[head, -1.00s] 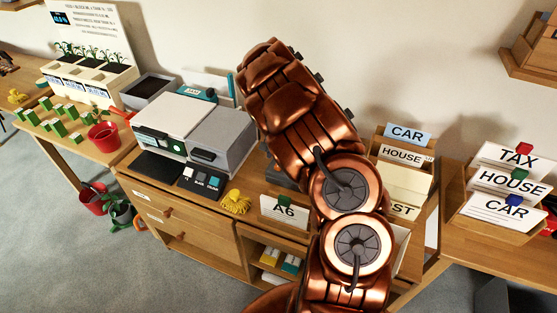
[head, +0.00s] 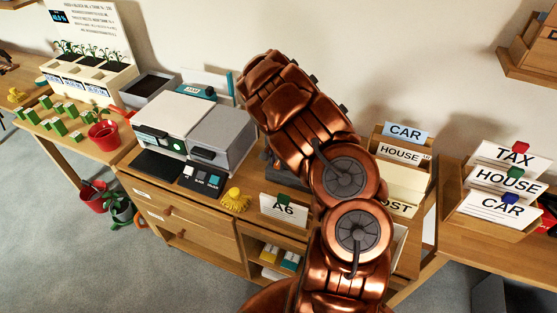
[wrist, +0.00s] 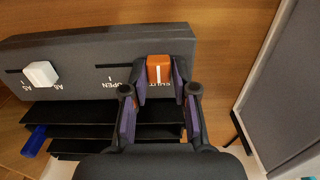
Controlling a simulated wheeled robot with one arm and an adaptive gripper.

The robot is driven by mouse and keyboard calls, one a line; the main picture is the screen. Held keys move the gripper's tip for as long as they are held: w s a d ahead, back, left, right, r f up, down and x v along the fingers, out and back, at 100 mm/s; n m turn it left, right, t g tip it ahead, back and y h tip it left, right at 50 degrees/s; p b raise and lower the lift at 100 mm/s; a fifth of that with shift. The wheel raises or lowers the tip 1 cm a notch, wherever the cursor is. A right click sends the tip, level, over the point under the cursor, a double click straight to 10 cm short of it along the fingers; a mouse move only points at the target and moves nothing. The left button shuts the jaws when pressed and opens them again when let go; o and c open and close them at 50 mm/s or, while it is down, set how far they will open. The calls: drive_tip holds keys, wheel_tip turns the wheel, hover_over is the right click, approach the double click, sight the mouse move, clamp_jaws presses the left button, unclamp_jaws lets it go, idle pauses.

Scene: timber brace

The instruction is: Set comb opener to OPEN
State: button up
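The comb opener (wrist: 60,62) is a dark grey bar-shaped device in the wrist view, with an orange knob (wrist: 159,68) and a white knob (wrist: 40,74). The orange knob stands at the right end of its slot, by the partly hidden SHUT label; the OPEN label is to its left. My gripper (wrist: 160,82) has its two purple-padded fingers spread, one on each side of the orange knob. I cannot tell whether the pads touch it. In the head view my arm hides the gripper and most of the device.
Dark shelves and a blue knob (wrist: 34,140) lie below the bar in the wrist view. Card boxes (head: 404,150) stand to the right.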

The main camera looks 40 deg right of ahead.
clamp_jaws()
drive_tip(key=shift+w, duration=0.1)
drive_tip(key=shift+s+d+f+b, duration=0.1)
drive_tip(key=shift+s+d+b, duration=0.15)
drive_tip(key=shift+s+b, duration=0.2)
drive_tip(key=s+d+b, duration=0.2)
drive_tip(key=s, duration=0.1)
drive_tip(key=shift+s+d, duration=0.1)
drive_tip(key=shift+s, duration=0.15)
drive_tip(key=shift+s+d+b, duration=0.35)
drive_tip(key=shift+s, duration=0.2)
drive_tip(key=shift+o, duration=1.6)
unclamp_jaws()
drive_tip(key=shift+s+d, duration=0.1)
drive_tip(key=shift+o, duration=1.1)
